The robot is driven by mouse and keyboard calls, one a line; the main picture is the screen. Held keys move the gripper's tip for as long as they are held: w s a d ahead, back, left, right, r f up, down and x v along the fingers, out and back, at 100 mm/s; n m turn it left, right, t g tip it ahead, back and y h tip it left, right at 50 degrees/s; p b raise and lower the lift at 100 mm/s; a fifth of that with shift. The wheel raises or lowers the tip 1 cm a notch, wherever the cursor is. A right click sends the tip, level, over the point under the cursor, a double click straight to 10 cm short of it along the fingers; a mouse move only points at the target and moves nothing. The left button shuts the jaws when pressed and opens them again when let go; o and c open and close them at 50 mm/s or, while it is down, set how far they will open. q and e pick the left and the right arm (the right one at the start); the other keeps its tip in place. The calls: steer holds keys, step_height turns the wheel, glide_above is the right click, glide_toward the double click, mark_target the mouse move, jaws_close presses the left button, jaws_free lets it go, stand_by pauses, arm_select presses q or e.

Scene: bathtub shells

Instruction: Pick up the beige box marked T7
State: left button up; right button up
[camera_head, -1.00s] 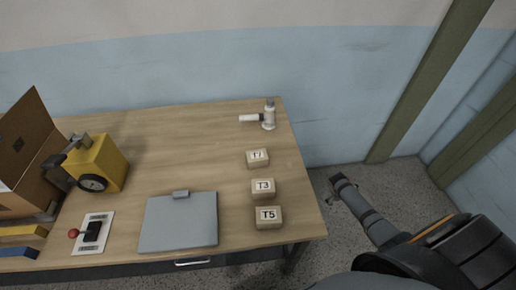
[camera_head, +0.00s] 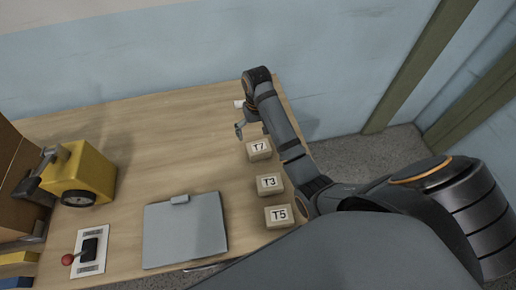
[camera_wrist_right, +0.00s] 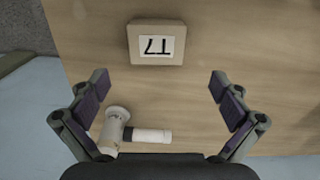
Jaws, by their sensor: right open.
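The beige box marked T7 (camera_head: 258,149) sits on the wooden table at the back of a column of three boxes. In the right wrist view the T7 box (camera_wrist_right: 156,43) lies ahead of the fingertips, between their lines, with its label upside down. My right gripper (camera_head: 241,127) is above the table just behind and left of the T7 box, apart from it. In the wrist view the right gripper (camera_wrist_right: 160,82) is open, with nothing between its fingertips. My left gripper is not in view.
Boxes T3 (camera_head: 269,184) and T5 (camera_head: 278,215) stand in front of T7. A white fitting (camera_wrist_right: 118,130) lies close under my right gripper. A grey laptop-like slab (camera_head: 185,231), a yellow machine (camera_head: 83,175) and a red-knobbed switch (camera_head: 88,252) stand left. The table's middle is clear.

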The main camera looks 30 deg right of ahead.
mark_target(259, 146)
step_height(259, 146, down, 3)
steer(key=shift+f+b, duration=0.2)
steer(key=shift+b, duration=0.5)
steer(key=shift+w+f, duration=0.4)
steer(key=shift+f, duration=0.45)
steer(key=shift+s+d+f+p, duration=0.15)
steer(key=shift+s+f+p, duration=0.25)
steer(key=shift+f+p, duration=0.25)
step_height(259, 146, down, 4)
steer(key=shift+s+d+r, duration=0.1)
steer(key=shift+r, duration=0.15)
steer(key=shift+f, duration=0.1)
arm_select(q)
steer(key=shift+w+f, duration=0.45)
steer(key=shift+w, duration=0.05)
arm_select(e)
steer(key=c, duration=1.3)
